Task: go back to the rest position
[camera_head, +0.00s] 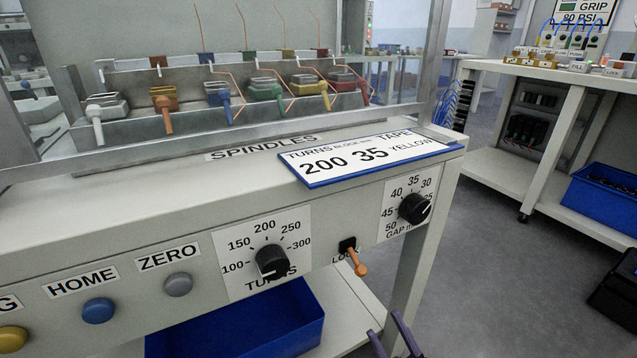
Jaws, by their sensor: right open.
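My right gripper (394,341) shows only at the bottom edge, right of centre. Its two dark purple fingertips stand apart with nothing between them, and the rest of it is cut off by the frame. It is below the front panel of the grey machine (130,205), near the machine's right leg, and I see no contact with either. My left gripper is not in view.
The panel carries a TURNS knob (271,262), a GAP knob (415,208), an orange-tipped LOCK lever (357,263) and several buttons. A blue bin (245,325) sits on the shelf below. Open floor (500,270) lies right, before a white bench (560,75).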

